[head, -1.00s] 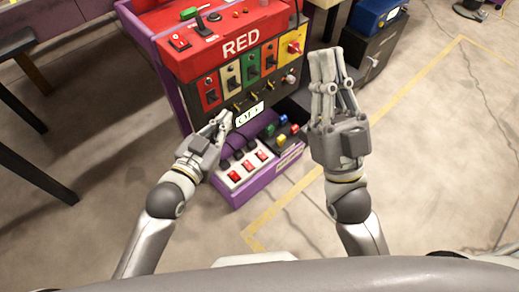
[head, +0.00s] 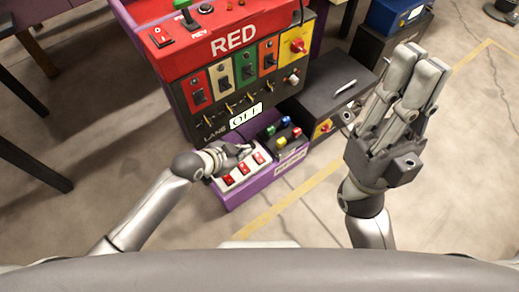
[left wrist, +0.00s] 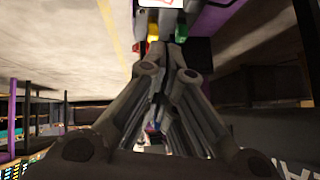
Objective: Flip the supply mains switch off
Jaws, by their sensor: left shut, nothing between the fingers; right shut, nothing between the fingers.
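The console has a red top marked RED (head: 234,40) and a dark front with coloured switch panels. No readable label tells me which switch is the supply mains. A red rotary knob (head: 298,46) sits on a yellow panel, and another red-and-yellow switch (head: 323,129) is on a dark box. A red rocker switch (head: 160,36) is at the console's upper left. My left gripper (head: 240,153) is shut and empty, low over the white strip of red rockers (head: 243,171), partly hiding it. It also shows in the left wrist view (left wrist: 165,85). My right gripper (head: 420,62) is shut and empty, right of the dark box.
Coloured buttons (head: 283,133) stand beside the strip on the purple base (head: 238,199). A blue case (head: 396,15) is behind. Floor in front is clear.

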